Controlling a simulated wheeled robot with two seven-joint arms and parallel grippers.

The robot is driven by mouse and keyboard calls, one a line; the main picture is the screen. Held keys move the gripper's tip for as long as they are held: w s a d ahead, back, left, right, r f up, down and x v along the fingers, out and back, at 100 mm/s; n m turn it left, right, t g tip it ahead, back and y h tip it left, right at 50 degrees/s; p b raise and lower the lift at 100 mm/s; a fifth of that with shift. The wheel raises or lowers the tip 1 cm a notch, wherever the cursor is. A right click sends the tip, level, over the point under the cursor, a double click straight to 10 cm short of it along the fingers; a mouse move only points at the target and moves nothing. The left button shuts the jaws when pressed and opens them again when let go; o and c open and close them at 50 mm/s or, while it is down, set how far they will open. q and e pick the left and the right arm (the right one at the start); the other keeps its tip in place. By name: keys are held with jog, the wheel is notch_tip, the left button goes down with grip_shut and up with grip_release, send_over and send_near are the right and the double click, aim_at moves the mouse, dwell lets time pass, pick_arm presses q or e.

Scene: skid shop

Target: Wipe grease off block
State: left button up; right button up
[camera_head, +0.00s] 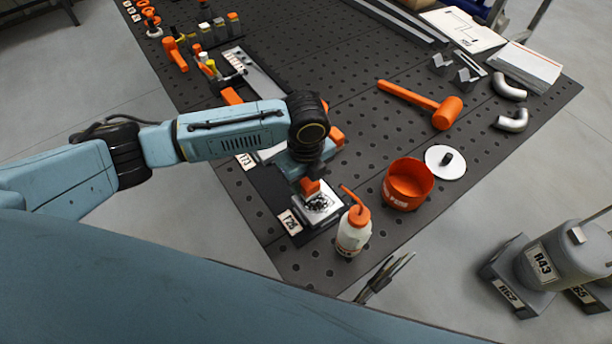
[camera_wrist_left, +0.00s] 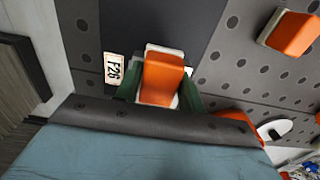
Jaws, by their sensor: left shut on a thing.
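The block (camera_head: 322,210) is a pale metal piece with dark scribbled grease marks on its top, on a dark mat near the table's front edge. My left gripper (camera_head: 312,178) is shut on an orange wiping pad (camera_head: 309,187) just above the block's far edge; I cannot tell if they touch. In the left wrist view, the pad (camera_wrist_left: 163,76) has an orange body over a pale underside, between green fingers (camera_wrist_left: 160,98), and the block is not clearly seen. Grey prongs (camera_head: 384,277) at the bottom of the head view may be my right gripper, mostly hidden.
A white bottle with an orange spout (camera_head: 353,231) stands close right of the block. An orange bowl (camera_head: 407,185), a white disc (camera_head: 445,163) and an orange mallet (camera_head: 420,103) lie further right. A second orange-and-white piece (camera_wrist_left: 291,33) shows in the wrist view.

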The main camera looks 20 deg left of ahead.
pick_arm(q)
jog(key=shift+f, duration=0.45)
jog(key=shift+d, duration=0.1)
